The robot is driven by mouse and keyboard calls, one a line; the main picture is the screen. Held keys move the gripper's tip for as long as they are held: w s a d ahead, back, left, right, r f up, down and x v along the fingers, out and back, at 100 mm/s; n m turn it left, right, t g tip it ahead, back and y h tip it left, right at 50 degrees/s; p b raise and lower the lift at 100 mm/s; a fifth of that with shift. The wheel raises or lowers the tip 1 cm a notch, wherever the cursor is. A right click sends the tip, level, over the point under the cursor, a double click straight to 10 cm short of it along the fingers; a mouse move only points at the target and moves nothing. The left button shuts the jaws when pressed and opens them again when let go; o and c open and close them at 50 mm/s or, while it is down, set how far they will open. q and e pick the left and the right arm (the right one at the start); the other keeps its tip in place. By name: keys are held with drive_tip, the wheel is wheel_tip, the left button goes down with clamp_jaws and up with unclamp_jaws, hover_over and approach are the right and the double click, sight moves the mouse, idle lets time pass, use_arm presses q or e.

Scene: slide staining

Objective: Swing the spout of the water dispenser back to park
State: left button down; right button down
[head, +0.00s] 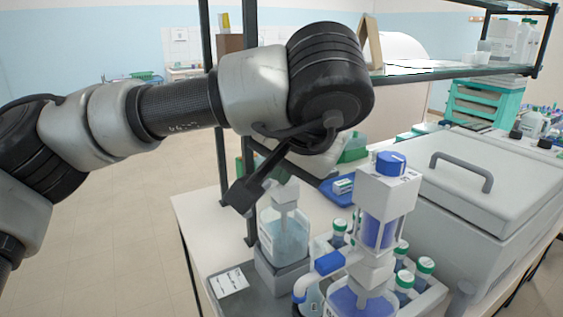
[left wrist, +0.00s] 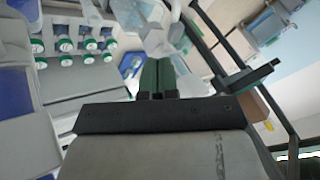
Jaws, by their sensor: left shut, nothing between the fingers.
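I cannot tell from labels which is the water dispenser. My left gripper (head: 240,196) is shut and empty, just left of the pale bottle's top. In the left wrist view its fingers (left wrist: 157,66) are together, below a blurred whitish part. My right gripper is not in view.
Several green-capped bottles (head: 424,266) stand in a rack around the blue-capped dispenser. A large grey lidded box (head: 490,180) stands to the right. A dark shelf post (head: 248,180) rises close behind my left gripper. A small blue tray (head: 336,192) lies farther back.

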use_arm(q)
drive_tip(key=x, duration=0.7)
drive_tip(key=shift+w+f, duration=0.15)
drive_tip(key=shift+f, duration=0.05)
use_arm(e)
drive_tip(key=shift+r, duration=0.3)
use_arm(q)
drive_tip(key=shift+a, duration=0.1)
